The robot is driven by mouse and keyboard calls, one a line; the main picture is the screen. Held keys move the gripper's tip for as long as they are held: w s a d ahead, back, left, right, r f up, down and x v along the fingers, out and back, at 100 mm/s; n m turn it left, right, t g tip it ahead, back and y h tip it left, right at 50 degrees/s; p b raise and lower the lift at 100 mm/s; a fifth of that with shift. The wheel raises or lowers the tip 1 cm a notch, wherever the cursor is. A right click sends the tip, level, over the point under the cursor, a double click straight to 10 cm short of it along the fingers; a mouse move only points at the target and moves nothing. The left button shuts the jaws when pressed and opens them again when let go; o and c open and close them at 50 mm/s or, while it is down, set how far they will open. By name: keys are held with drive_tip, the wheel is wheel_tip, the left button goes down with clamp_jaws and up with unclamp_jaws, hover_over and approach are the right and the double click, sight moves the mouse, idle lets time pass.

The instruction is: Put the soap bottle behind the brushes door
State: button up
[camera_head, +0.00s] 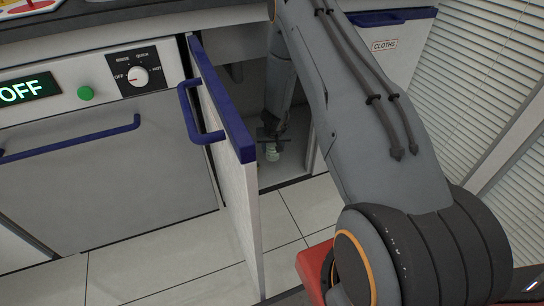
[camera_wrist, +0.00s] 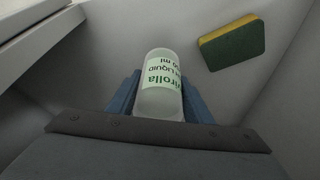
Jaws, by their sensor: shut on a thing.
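The soap bottle (camera_wrist: 160,80) is pale and translucent with a white label and green print. In the wrist view it sits between the two blue fingers of my gripper (camera_wrist: 160,98), which is shut on it. In the head view my gripper (camera_head: 270,138) is inside the open cabinet, low down, with the bottle (camera_head: 272,154) just below it near the cabinet floor. I cannot tell whether the bottle touches the floor. The cabinet door (camera_head: 240,185) stands open, with a blue top edge and blue handle; no brushes label shows on it.
A green and yellow sponge (camera_wrist: 232,43) is inside the cabinet, close to the bottle. Left of the door is an appliance (camera_head: 105,170) with a knob and an OFF display. A drawer labelled CLOTHS (camera_head: 385,45) is on the right. The tiled floor (camera_head: 160,260) in front is clear.

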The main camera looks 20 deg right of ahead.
sight(273, 146)
drive_tip(key=shift+f+b, duration=0.7)
drive_tip(key=shift+f, duration=1.15)
drive_tip(key=shift+f, duration=0.1)
drive_tip(key=o, duration=1.2)
drive_tip(key=shift+o, duration=0.3)
drive_tip(key=p+v, duration=0.4)
drive_tip(key=v, duration=0.8)
